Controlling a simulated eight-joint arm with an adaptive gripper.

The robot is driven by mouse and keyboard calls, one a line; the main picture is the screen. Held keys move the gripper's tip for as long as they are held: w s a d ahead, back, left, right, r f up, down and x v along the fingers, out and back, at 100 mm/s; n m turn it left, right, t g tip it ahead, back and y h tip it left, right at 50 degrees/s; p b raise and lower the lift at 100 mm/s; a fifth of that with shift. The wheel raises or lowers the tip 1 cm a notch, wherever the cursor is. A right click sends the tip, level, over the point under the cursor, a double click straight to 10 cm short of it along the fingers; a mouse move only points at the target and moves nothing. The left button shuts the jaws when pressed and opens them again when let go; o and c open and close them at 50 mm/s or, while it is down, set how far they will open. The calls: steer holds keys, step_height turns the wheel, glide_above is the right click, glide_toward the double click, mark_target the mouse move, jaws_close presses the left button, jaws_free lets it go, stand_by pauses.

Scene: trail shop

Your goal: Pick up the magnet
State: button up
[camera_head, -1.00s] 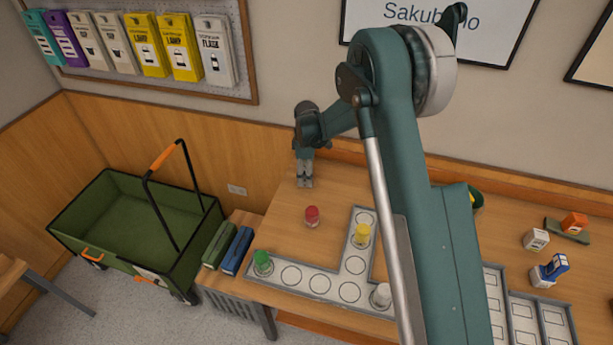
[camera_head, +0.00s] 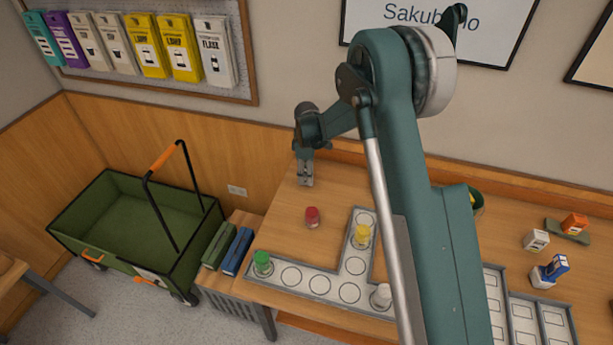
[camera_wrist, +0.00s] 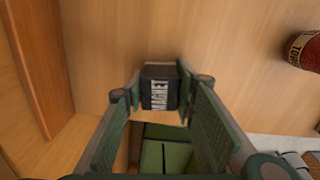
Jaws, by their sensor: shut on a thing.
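The magnet (camera_wrist: 159,88) is a small black block with a white label reading MAGNET. In the wrist view it sits between my fingertips, which touch it on both sides. My gripper (camera_wrist: 159,92) is shut on it. In the head view my gripper (camera_head: 305,182) points down at the back left of the wooden table, close to the wall. The magnet cannot be made out clearly there. Whether it is clear of the tabletop is hard to tell.
A red-lidded jar (camera_head: 312,217) stands in front of my gripper; a red jar also shows in the wrist view (camera_wrist: 305,50). A grey tray (camera_head: 318,283) with round slots holds green-, yellow- and white-topped jars. A green wagon (camera_head: 130,225) stands left of the table.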

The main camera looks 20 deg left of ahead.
steer(key=shift+r, duration=0.1)
steer(key=shift+r+p, duration=0.3)
steer(key=shift+r, duration=4.6)
steer(key=shift+c, duration=0.2)
